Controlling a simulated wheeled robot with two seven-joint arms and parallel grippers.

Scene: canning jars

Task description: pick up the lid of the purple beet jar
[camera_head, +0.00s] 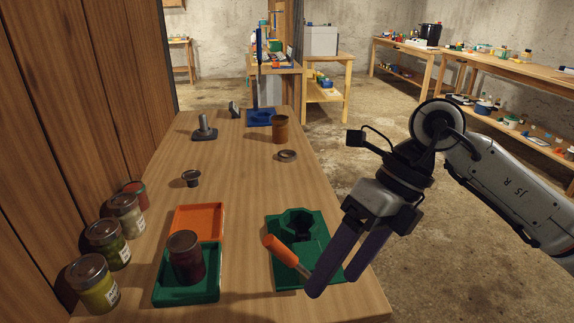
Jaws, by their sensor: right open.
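A dark purple-red jar (187,265), which looks like the beet jar, stands upright in a green tray (161,290) at the front left. A dark round top (184,240) shows on this jar; I cannot clearly tell whether it is the lid. My right gripper (335,283) comes in from the right, open and empty. Its two purple fingers point down and toward the front, over the right edge of a green holder (283,226), well to the right of the jar. My left gripper is out of view.
An orange tray (203,211) adjoins the green one. An orange-handled tool (280,250) lies on the green holder beside my fingers. Several jars (92,285) line the left edge. A brown jar (280,132), a ring (288,156) and a small dark piece (191,178) stand farther back.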

